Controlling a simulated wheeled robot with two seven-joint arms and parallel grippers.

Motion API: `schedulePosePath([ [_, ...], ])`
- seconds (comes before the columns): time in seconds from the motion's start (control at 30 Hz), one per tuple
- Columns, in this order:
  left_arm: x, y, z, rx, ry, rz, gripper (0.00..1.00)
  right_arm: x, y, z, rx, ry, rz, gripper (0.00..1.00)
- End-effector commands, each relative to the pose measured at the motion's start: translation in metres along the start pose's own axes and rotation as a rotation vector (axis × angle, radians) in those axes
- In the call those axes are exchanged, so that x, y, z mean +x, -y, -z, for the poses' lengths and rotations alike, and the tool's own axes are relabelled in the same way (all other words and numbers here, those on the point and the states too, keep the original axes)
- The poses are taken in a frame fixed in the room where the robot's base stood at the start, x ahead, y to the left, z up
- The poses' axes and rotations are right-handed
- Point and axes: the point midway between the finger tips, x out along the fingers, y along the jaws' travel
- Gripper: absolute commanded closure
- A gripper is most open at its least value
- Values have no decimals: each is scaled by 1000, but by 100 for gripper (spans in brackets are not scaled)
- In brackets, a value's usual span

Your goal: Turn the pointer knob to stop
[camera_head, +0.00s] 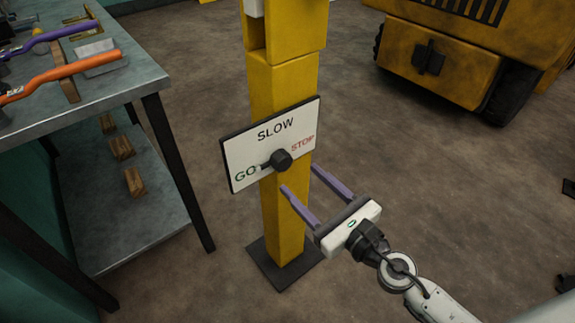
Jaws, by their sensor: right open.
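The pointer knob (281,159) is black and round, with its pointer reaching left toward the green GO. It sits low in the middle of a white sign plate (238,154) with a black edge. The plate reads GO at left, SLOW at top and STOP in red at right, and is mounted tilted on a yellow post. My right gripper (315,176) is open and empty, its two purple fingers pointing up toward the plate. Its fingertips are just below and right of the knob in the picture. I cannot tell the depth gap. My left gripper is out of view.
The yellow post (290,222) stands on a dark square base plate (262,266). A grey workbench (120,83) with orange and purple-handled tools is at left, with wooden blocks on its lower shelf. A yellow forklift (440,60) stands at back right.

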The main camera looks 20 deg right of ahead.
Motion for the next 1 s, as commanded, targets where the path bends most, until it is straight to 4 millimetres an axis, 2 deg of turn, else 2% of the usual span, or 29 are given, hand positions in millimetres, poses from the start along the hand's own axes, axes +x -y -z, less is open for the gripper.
schedulePosePath([
  [0.1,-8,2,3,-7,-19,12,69,25,1,-4,3,2,1,44],
  [0.3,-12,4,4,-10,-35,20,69,55,0,-1,4,2,1,44],
  [0.5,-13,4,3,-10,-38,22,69,68,-1,0,5,0,0,44],
  [0.77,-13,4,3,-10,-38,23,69,68,-1,0,5,0,0,44],
  [1.0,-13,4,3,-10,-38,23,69,68,0,0,5,-1,0,85],
])
